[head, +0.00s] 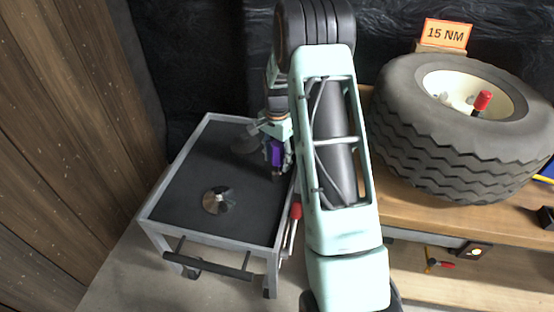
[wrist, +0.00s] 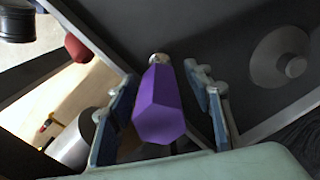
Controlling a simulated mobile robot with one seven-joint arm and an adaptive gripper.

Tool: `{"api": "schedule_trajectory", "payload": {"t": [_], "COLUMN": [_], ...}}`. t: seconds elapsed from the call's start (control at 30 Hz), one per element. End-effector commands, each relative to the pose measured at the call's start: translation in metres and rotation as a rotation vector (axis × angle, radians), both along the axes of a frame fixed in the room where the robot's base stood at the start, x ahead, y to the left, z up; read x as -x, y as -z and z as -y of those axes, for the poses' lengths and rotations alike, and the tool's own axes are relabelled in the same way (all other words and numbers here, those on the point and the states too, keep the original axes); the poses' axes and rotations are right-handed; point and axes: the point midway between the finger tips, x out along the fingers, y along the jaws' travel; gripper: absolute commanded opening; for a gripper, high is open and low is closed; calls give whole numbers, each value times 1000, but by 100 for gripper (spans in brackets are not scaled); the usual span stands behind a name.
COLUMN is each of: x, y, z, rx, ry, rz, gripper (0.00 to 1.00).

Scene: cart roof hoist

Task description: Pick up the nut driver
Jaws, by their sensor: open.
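The nut driver has a purple six-sided handle (wrist: 160,108), with a silver end showing beyond it in the wrist view. In the head view its purple handle (head: 276,153) shows at the right edge of the cart, below my gripper. My gripper (wrist: 162,82) is open, with one finger on each side of the handle. The handle lies between the fingers, with a visible gap on the right; contact on the left cannot be told. The nut driver's lower part is hidden in the wrist view, and my arm partly blocks the head view.
The grey cart (head: 160,197) has a dark top bearing a shiny disc (head: 219,201). A red-handled tool (head: 295,212) hangs at its right side. A wooden wall (head: 60,130) stands left.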

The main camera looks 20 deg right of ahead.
Motion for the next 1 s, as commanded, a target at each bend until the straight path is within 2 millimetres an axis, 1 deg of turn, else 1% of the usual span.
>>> {"api": "schedule_trajectory", "payload": {"t": [0.07, 0.1, 0.5, 0.87, 1.0], "x": [0, 0, 0, -1, -1], "y": [-1, -1, -1, -2, -6], "z": [0, 0, 0, 0, 0], "rx": [0, 0, 0, 0, 1], "ry": [0, 0, 0, 0, 0], "rz": [1, 0, 0, 1, 3], "gripper": [46, 44, 0, 0, 0]}}
